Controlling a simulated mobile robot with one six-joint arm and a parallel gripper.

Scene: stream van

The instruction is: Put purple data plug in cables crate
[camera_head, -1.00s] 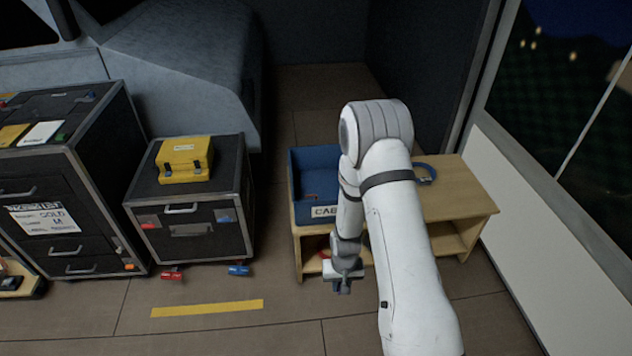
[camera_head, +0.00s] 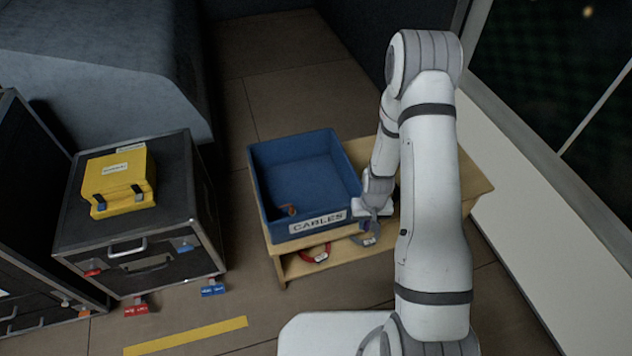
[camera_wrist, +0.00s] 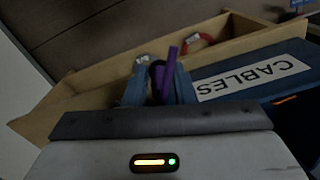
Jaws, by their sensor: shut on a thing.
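The purple data plug (camera_wrist: 168,72) stands between the two fingers of my gripper (camera_wrist: 159,92) in the wrist view, and the gripper is shut on it. In the head view my gripper (camera_head: 372,212) is beside the front right corner of the blue cables crate (camera_head: 257,190), outside its wall; the plug cannot be made out there. The crate is open at the top and has a CABLES label on its front. Part of its wall and label (camera_wrist: 250,77) shows at the right in the wrist view. A small orange-brown thing (camera_head: 288,210) lies inside the crate.
The crate stands on a wooden shelf unit (camera_head: 465,180). A red cable loop (camera_head: 316,254) and a grey item (camera_head: 365,240) lie on its lower shelf. A black case (camera_head: 180,190) with a yellow box (camera_head: 118,183) stands to the left.

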